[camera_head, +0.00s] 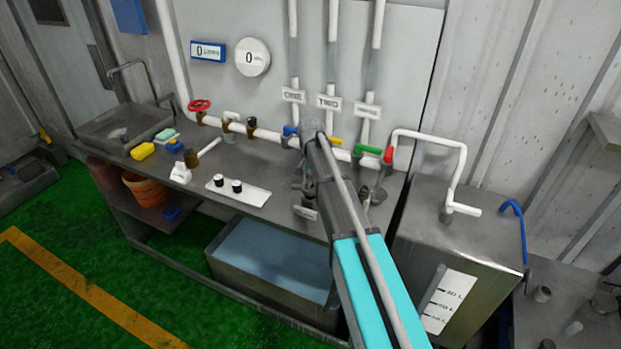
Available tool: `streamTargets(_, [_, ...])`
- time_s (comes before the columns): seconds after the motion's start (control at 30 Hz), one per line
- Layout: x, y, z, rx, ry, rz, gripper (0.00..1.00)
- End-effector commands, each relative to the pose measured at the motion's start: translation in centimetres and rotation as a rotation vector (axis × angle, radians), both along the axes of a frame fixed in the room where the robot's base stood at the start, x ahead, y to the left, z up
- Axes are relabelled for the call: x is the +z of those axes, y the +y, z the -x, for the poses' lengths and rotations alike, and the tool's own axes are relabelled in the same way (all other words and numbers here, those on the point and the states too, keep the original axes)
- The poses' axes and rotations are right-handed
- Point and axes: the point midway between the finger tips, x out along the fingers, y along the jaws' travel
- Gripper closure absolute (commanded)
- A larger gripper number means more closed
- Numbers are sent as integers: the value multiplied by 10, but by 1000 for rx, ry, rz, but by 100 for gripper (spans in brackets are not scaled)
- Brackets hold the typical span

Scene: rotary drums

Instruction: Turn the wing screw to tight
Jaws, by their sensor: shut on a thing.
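My gripper (302,196) is at the front part of the steel counter, below the end of my arm, and is largely covered by my own links. It is shut on a small light-grey piece (305,212), which looks like the wing screw. The piece shows just under the fingers near the counter's front edge. Its wings and how far it is turned cannot be made out.
The counter (200,200) holds a white tray (252,194) with two dark-topped pieces, and a yellow sponge (143,150). Pipes with coloured valves run behind. A steel tank (470,245) stands close on the right. A water-filled trough (270,262) lies below.

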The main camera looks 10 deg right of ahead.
Motion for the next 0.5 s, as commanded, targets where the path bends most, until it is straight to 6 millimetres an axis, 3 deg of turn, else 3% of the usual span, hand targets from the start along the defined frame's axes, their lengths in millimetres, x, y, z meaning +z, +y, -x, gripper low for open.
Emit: streamTargets(0.5, [0,0,0,-81,0,0,100])
